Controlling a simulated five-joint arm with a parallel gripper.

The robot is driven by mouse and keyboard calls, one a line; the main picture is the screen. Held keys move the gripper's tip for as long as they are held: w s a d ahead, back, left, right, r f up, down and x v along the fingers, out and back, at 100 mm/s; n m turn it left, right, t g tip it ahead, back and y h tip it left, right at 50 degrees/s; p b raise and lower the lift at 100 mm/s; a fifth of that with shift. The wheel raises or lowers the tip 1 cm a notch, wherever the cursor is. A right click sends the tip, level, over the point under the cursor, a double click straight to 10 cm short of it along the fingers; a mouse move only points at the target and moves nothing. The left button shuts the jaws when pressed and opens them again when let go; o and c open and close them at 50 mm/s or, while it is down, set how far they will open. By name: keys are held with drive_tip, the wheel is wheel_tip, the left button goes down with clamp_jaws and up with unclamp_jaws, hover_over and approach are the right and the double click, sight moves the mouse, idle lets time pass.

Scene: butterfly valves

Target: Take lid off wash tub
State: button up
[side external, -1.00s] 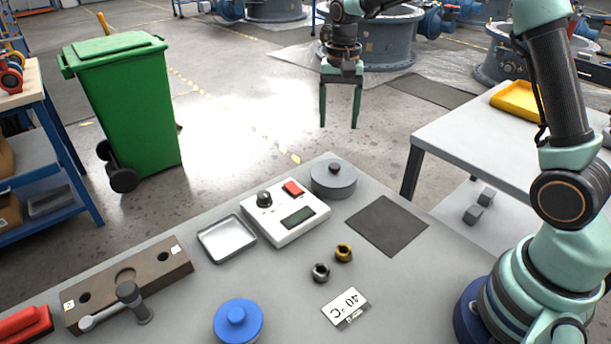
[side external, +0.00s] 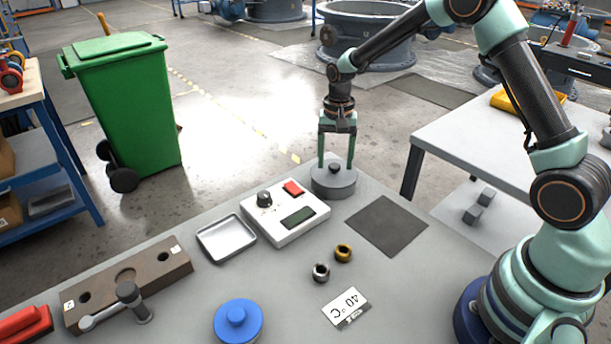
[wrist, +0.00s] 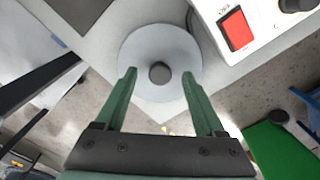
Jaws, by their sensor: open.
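The wash tub (side external: 334,188) is a round grey pot at the far corner of the grey bench. Its flat grey lid has a small dark knob (side external: 335,168) in the middle. In the wrist view the lid (wrist: 160,48) fills the upper middle with the knob (wrist: 160,73) at its centre. My gripper (side external: 335,166) points down over the lid, its two green fingers on either side of the knob. In the wrist view my gripper (wrist: 160,75) is open, with clear gaps between the fingertips and the knob. I cannot tell whether the fingertips touch the lid.
A white control box (side external: 285,213) with a red switch stands close to the tub. A dark square mat (side external: 387,226) lies bare to the right. A metal tray (side external: 226,238), two nuts, a 40 °C card (side external: 346,308) and a blue lidded piece (side external: 238,321) are also on the bench.

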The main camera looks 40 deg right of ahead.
drive_tip(key=shift+f, duration=0.45)
clamp_jaws()
